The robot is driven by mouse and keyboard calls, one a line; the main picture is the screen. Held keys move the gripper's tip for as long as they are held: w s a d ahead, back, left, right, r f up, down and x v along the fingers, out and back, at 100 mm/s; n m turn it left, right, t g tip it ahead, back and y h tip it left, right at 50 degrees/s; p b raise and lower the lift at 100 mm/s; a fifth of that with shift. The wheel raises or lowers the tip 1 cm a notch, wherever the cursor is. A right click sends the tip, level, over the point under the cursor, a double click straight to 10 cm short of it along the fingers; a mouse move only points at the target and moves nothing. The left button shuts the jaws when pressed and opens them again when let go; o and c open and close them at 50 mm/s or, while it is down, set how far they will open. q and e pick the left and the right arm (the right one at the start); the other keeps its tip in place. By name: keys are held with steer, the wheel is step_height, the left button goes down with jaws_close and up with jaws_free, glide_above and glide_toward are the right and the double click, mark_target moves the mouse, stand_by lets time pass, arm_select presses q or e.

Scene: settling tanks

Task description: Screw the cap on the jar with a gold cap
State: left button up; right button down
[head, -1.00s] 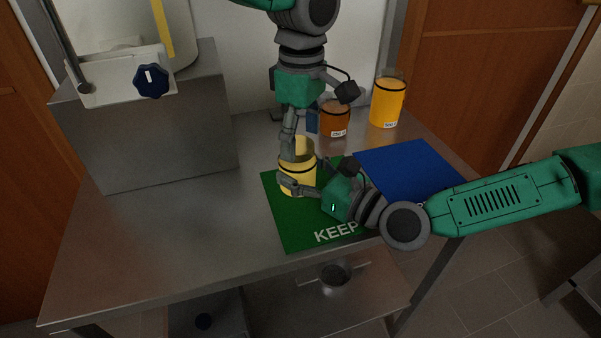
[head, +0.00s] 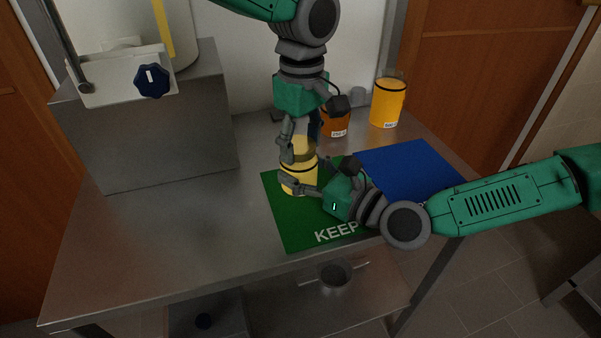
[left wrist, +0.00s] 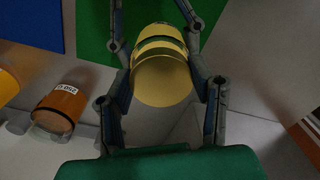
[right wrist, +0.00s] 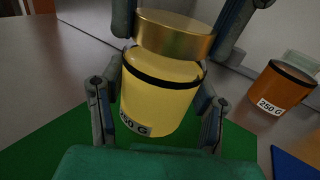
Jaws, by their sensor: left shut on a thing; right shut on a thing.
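The yellow jar (head: 298,182) with a black band stands upright on the green mat (head: 283,232), and its "250 G" label shows in the right wrist view (right wrist: 135,123). My right gripper (head: 297,188) is shut around the jar's body from the right. My left gripper (head: 299,148) points down from above, shut on the cap, with a finger on each side. The left wrist view shows the cap (left wrist: 163,82) between both fingers.
A blue mat (head: 408,170) lies to the right. Behind stand an orange-brown jar (head: 337,124) and an amber-yellow jar (head: 387,103). A large metal block (head: 155,135) with a dark blue knob (head: 151,81) above occupies the left. The steel tabletop at front left is clear.

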arm_select(q)
steer(key=m, duration=0.4)
steer(key=shift+w+r, duration=0.1)
steer(key=shift+w, duration=0.05)
steer(key=m, duration=0.4)
steer(key=shift+a+m, duration=0.1)
steer(key=shift+m, duration=0.3)
steer(key=m, duration=0.6)
steer(key=shift+a+m, duration=0.1)
steer(key=shift+m, duration=0.3)
steer(key=m, duration=0.4)
steer(key=shift+w+m, duration=0.1)
steer(key=shift+m, duration=0.2)
steer(key=m, duration=0.9)
steer(key=shift+w, duration=0.1)
steer(key=m, duration=0.3)
steer(key=o, duration=1.3)
steer(key=shift+a, duration=0.1)
